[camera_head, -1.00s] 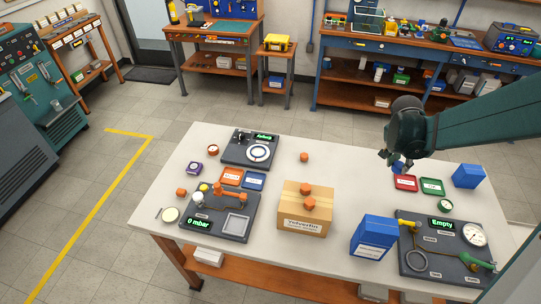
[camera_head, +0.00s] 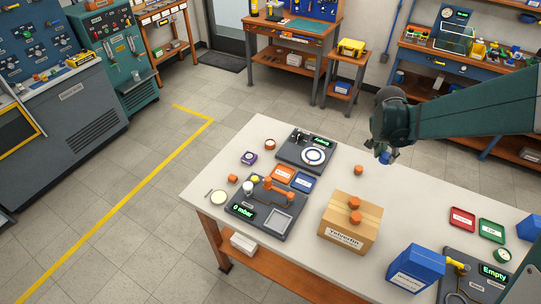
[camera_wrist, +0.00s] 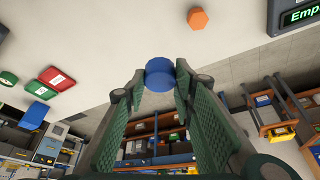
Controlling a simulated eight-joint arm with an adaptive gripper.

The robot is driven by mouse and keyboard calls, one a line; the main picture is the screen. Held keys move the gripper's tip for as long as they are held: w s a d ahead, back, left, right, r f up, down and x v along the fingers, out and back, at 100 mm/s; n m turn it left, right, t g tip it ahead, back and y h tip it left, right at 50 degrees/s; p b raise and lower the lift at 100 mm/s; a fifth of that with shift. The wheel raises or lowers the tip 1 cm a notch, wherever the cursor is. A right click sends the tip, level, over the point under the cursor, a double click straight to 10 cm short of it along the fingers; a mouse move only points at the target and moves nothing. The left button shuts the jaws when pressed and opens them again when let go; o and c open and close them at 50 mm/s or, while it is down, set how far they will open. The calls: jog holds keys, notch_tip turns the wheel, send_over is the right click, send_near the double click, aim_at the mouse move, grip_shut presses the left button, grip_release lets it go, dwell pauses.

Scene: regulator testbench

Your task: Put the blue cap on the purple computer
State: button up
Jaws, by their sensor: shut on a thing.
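The blue cap (camera_head: 385,158) is held between the fingertips of my gripper (camera_head: 384,151), up in the air over the far side of the white table. In the wrist view the blue cap (camera_wrist: 160,72) sits between the tips of the two green fingers of my gripper (camera_wrist: 157,88). The purple computer (camera_head: 249,158) is a small purple block with a pale top face. It lies on the table's left part, left of the dark tester with a round ring. The purple computer is far to the left of my gripper and apart from it.
An orange cap (camera_head: 358,170) lies on the table near my gripper. A cardboard box (camera_head: 350,225) with orange caps on top stands mid-table. A red tray (camera_head: 462,219), a green tray (camera_head: 491,231) and a blue box (camera_head: 415,268) are at the right.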

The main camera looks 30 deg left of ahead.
jog(key=a+n, duration=0.1)
jog(key=a, duration=1.2)
jog(key=n+y+p, duration=0.2)
jog(key=n, duration=0.3)
send_over(250, 155)
jog(key=s, duration=0.2)
jog(key=shift+w+r+t, duration=0.25)
jog(key=shift+r+t, duration=0.05)
jog(key=shift+r, duration=0.15)
jog(key=shift+f, duration=3.15)
jog(key=shift+f, duration=0.1)
jog(key=shift+f, duration=1.75)
jog(key=shift+f+b, duration=0.15)
jog(key=shift+b, duration=0.15)
